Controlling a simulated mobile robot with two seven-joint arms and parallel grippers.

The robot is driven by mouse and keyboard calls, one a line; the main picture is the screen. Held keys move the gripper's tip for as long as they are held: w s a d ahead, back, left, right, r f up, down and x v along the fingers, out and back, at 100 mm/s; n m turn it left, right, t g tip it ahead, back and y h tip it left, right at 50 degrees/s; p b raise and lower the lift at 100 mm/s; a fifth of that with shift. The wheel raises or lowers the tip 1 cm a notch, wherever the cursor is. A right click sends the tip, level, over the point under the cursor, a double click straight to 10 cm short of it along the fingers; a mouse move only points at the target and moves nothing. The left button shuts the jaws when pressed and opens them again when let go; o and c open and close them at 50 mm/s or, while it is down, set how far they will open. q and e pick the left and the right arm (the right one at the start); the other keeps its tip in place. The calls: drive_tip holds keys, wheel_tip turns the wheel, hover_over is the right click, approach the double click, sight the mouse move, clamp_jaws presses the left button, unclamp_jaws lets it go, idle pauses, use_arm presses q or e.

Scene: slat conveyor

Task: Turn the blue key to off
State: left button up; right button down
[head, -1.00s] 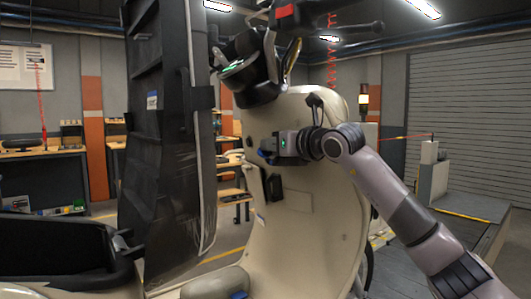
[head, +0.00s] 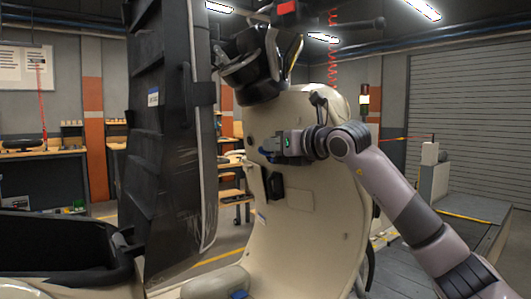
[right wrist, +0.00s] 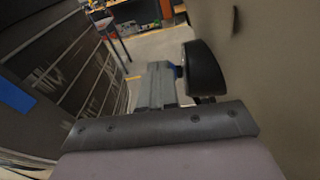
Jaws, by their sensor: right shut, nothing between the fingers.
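A cream scooter (head: 310,215) stands in front of me, its inner front panel facing me. My right gripper (head: 270,150) comes in from the right at the upper part of this panel. It is shut with nothing between its fingers. The blue key (head: 264,152) shows as a small blue patch at the fingertips. In the right wrist view it is a blue bit (right wrist: 178,71) beside the shut fingers (right wrist: 158,80), partly hidden; I cannot tell whether they touch or how the key is turned. The scooter's dash (head: 243,65) is dark. My left gripper is out of view.
The raised black seat (head: 160,130) stands upright left of the panel, above the open black storage bin (head: 55,245). A black hook (head: 274,186) sits below my gripper; a rounded black part (right wrist: 203,68) is close beside my fingers. The handlebar (head: 345,22) is above.

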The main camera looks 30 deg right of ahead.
drive_tip(key=s+d+r+b, duration=0.1)
drive_tip(key=s+b, duration=0.1)
drive_tip(key=s, duration=0.5)
drive_tip(key=shift+r, duration=0.2)
idle(0.4)
idle(0.5)
